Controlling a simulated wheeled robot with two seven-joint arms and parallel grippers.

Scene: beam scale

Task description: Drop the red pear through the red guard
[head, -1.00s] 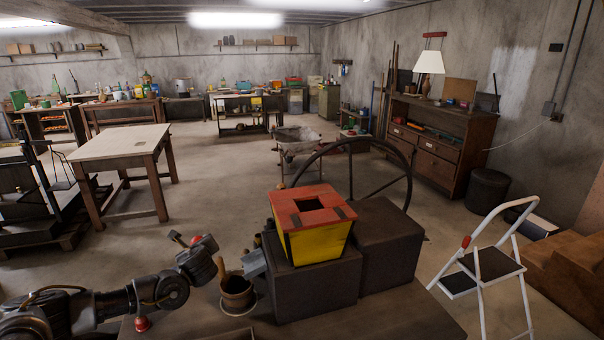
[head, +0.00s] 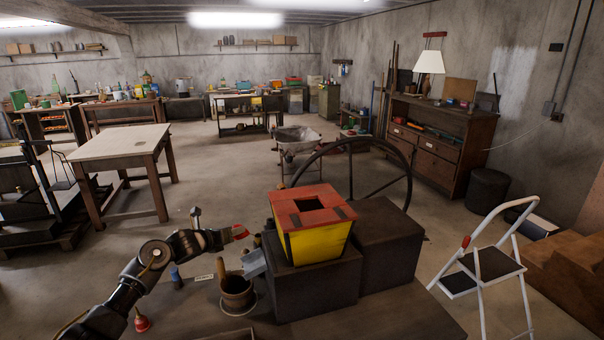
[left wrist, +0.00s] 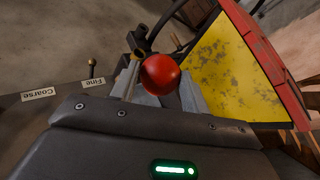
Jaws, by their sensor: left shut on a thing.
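The red pear (left wrist: 164,74) is held between the fingers of my left gripper (left wrist: 155,88), in the left wrist view. In the head view my left gripper (head: 236,235) is shut on the pear (head: 240,231), beside the yellow hopper (head: 316,245) and to its left. The red guard (head: 290,207) is the flat red top of the hopper, with a dark square opening. The pear is apart from the guard and not over its opening. In the left wrist view the hopper's yellow side (left wrist: 232,68) and the guard's red edge (left wrist: 270,55) show at the right. My right gripper is not in view.
The hopper stands on a dark block (head: 310,285), with another block (head: 385,245) to its right and a large wheel (head: 408,180) behind. A brown pot with a stick (head: 237,292) and a small red object (head: 142,322) stand on the near bench. A white stepladder (head: 481,285) stands at right.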

